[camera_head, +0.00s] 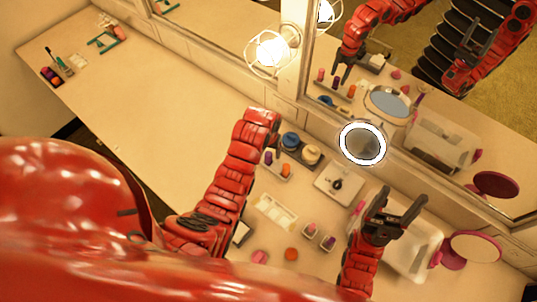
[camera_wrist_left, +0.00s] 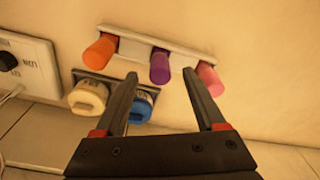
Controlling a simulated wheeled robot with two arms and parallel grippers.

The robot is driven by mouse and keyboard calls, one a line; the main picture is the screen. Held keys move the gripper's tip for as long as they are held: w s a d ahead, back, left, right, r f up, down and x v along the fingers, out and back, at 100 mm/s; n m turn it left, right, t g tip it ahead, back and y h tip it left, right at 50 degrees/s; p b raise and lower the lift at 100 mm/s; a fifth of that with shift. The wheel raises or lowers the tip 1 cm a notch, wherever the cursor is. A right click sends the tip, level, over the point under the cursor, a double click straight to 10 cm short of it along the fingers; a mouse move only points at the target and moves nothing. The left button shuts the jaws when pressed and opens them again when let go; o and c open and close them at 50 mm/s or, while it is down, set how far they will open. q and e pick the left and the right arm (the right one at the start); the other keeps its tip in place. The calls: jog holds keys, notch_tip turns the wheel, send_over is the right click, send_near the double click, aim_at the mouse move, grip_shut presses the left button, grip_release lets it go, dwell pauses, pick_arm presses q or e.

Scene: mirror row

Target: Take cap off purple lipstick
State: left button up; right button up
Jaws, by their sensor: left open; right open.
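The purple lipstick (camera_wrist_left: 160,67) is the middle one of a row in a pale holder (camera_wrist_left: 133,49), between an orange lipstick (camera_wrist_left: 99,52) and a pink one (camera_wrist_left: 210,80). In the head view the purple lipstick (camera_head: 267,158) shows beside my left arm. My left gripper (camera_wrist_left: 160,74) is open and empty, its fingers apart on either side of the purple lipstick in the left wrist view; contact cannot be told. In the head view my left arm hides this gripper, except for its mirror reflection. My right gripper (camera_head: 402,198) is open and empty over the right of the counter.
A blue jar (camera_head: 290,140) and a cream jar (camera_head: 312,154) stand behind the holder. A lit round mirror (camera_head: 362,144) and the wall mirror (camera_head: 455,115) lie beyond. A clear box (camera_head: 412,255) stands near my right gripper. The left counter (camera_head: 150,110) is mostly clear.

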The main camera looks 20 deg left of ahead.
pick_arm(q)
jog(key=shift+w+f+p, duration=0.15)
jog(key=shift+f+p, duration=0.15)
jog(key=shift+f, duration=0.7)
grip_shut()
